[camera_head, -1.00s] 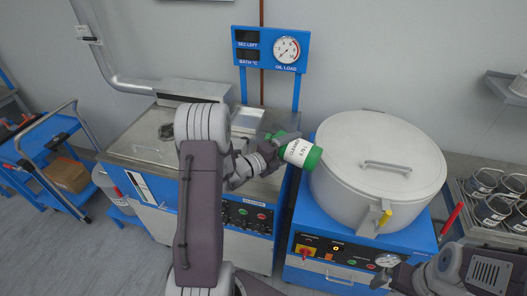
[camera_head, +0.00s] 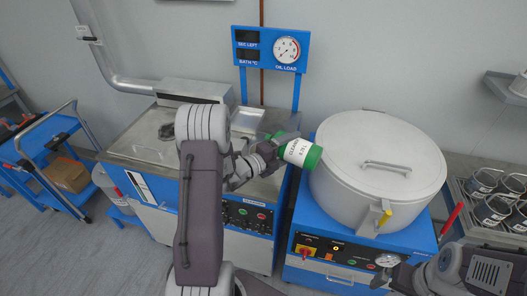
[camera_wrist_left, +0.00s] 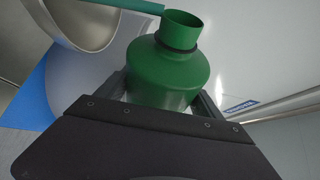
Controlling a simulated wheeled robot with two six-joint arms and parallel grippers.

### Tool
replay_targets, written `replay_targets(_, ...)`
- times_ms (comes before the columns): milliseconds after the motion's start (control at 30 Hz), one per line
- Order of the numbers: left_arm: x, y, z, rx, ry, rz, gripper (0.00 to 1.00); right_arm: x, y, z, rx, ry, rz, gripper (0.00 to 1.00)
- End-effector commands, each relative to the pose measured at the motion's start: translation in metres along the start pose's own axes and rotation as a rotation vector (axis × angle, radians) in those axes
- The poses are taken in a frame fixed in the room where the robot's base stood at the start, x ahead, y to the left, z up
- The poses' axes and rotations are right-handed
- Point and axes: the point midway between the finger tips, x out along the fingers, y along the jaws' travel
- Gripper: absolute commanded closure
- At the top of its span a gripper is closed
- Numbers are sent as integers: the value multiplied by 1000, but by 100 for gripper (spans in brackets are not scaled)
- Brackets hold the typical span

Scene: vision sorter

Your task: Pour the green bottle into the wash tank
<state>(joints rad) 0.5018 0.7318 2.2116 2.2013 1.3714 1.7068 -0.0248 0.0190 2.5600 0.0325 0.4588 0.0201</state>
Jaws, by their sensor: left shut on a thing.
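The green bottle (camera_head: 313,156) has a white label that reads CLEANER. My left gripper (camera_head: 272,152) is shut around it and holds it tilted, its base to the right in the head view. In the left wrist view the bottle (camera_wrist_left: 166,72) shows its shoulder and uncapped neck beyond my gripper. The wash tank (camera_head: 128,153) is the steel-topped blue machine behind and left of the bottle; my left arm hides part of its top. I cannot see any liquid leaving the bottle. My right gripper (camera_head: 384,278) is at the lower right, its fingers unclear.
A large lidded round pot (camera_head: 335,185) stands on a blue cabinet just right of the bottle. A panel with a dial (camera_head: 270,48) rises behind. A blue cart (camera_head: 45,135) is at the left. A rack of several metal cups (camera_head: 492,207) is at the right.

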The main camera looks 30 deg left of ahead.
Motion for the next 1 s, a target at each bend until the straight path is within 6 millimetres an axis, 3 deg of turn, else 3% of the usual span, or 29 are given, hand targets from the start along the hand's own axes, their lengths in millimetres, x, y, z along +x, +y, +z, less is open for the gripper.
replay_targets(1000,0,-2,1,-48,3,-22,96,-2,0,0,0,0,0,2)
